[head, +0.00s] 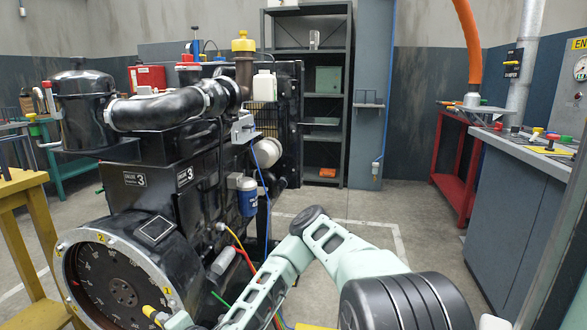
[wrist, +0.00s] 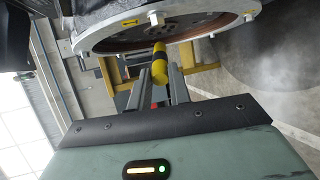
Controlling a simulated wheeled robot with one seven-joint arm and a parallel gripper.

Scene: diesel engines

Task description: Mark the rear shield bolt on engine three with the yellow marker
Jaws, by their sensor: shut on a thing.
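Engine three (head: 150,185), a black diesel engine with "3" plates on its side, stands at the left in the head view. A pale ring with small bolts and yellow tags (head: 130,248) surrounds the dark flywheel disc (head: 105,285) at its near end. In the wrist view this ring (wrist: 190,35) lies just beyond my gripper (wrist: 160,78). My gripper is shut on the yellow marker (wrist: 160,62), which has a dark band and points toward the ring. Whether its tip touches is unclear. The marker also shows low in the head view (head: 150,311). I cannot tell which bolt is the rear shield bolt.
A yellow stand (head: 30,220) is at the left, close to the flywheel end. Coloured hoses and wires (head: 240,255) hang along the engine's right side. A grey bench (head: 520,190) and a red stand (head: 455,165) are at the right. Floor between is clear.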

